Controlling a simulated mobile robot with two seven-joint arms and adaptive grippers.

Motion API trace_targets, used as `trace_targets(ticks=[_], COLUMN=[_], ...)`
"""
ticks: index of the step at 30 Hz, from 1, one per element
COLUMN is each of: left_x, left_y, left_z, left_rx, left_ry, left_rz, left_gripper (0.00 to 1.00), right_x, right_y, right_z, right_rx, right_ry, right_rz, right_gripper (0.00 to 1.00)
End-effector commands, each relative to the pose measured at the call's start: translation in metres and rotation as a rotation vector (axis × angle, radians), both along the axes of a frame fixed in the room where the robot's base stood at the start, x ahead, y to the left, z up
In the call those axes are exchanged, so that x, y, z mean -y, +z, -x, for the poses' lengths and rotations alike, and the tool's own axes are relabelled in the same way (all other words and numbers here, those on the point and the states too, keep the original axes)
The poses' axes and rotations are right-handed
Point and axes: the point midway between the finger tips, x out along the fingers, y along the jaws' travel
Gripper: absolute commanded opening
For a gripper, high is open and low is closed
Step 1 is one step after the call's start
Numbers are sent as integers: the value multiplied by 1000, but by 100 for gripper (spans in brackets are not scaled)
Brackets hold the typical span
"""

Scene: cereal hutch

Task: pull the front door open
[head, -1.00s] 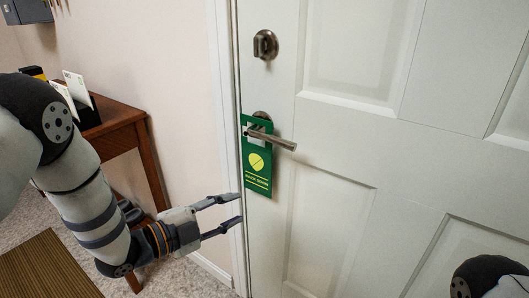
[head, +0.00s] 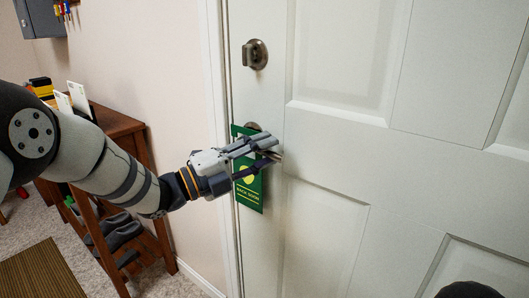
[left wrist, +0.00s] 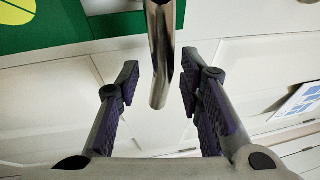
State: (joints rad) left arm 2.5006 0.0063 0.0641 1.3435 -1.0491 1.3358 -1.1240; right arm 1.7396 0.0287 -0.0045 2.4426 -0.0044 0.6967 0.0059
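The white front door (head: 330,150) fills the right of the head view and looks shut in its frame. Its lever handle (left wrist: 160,60) shows in the left wrist view, its end between my two open finger pads, which stand apart from it on both sides. In the head view my left gripper (head: 272,150) is at the handle and hides most of it. A green hanger sign (head: 249,195) with a yellow shape hangs from the handle, partly behind the gripper. A round deadbolt (head: 255,55) sits above.
A brown wooden side table (head: 122,125) with cards and a dark holder stands against the wall at the left. Shoes (head: 122,232) lie under it. A brown striped mat (head: 40,272) is on the carpet. A grey box (head: 40,17) hangs on the wall.

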Motion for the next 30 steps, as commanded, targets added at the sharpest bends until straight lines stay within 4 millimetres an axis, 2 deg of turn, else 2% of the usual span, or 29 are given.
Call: trace_targets(ticks=[9,10,14,23,30], left_x=[5,5,5,5,5], left_y=[1,1,1,1,-6], left_z=[-4,-3,-3,-3,-3], left_rx=[-1,-1,-1,3,55], left_ry=[1,1,1,1,0], left_rz=[-1,-1,-1,-5,-76], left_gripper=[34,29,0,0,0], right_x=[0,0,0,0,0], right_y=[0,0,0,0,1], right_z=[0,0,0,0,0], right_rx=[0,0,0,0,1], right_ry=[0,0,0,0,0], right_rz=[0,0,0,0,0], right_gripper=[40,40,40,40,40])
